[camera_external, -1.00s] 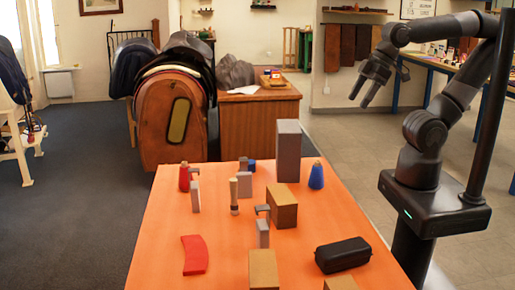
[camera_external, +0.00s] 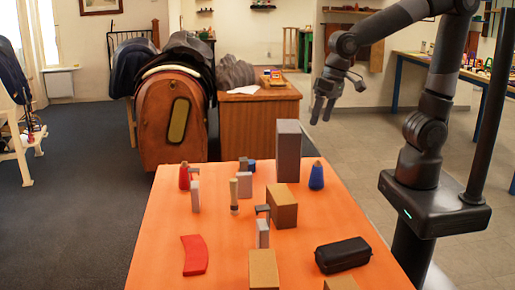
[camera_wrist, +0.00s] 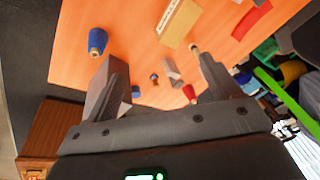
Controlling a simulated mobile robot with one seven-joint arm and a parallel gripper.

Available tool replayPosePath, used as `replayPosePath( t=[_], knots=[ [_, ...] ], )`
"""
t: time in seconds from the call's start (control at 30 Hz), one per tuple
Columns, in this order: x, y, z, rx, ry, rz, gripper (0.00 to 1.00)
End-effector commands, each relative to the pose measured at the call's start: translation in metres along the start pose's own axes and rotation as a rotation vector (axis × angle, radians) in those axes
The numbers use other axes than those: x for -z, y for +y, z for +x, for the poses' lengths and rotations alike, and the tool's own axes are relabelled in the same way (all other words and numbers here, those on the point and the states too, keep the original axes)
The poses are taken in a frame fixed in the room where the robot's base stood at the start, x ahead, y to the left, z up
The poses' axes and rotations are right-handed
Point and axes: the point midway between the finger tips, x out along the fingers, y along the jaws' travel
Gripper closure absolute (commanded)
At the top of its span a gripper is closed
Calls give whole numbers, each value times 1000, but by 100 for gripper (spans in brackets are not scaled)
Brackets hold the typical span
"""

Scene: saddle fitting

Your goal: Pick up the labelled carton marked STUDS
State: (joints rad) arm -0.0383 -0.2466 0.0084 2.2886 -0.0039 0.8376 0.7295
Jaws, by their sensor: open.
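Three plain brown cartons stand on the orange table: one right of the middle (camera_external: 283,207), one at the front (camera_external: 263,270) and one cut off at the bottom edge (camera_external: 340,284). No lettering is readable, so I cannot tell which is marked STUDS. A carton also shows in the wrist view (camera_wrist: 178,24), beyond my fingers. My gripper (camera_external: 321,113) hangs open and empty, fingers down, in the air near the table's far right corner, apart from the cartons. In the wrist view my gripper (camera_wrist: 159,63) has its two fingers spread wide.
A tall grey box (camera_external: 287,152) and a blue cone-shaped spool (camera_external: 316,177) stand at the table's far right. A black case (camera_external: 342,254) lies front right. A red curved piece (camera_external: 194,255), a red spool (camera_external: 184,177) and small grey blocks occupy the left and middle.

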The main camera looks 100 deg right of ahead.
Motion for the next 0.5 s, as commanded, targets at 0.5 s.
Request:
replayPosePath(
  t=[0.5],
  knots=[
    [34,-57,137,-183,-116,608,18]
  ],
)
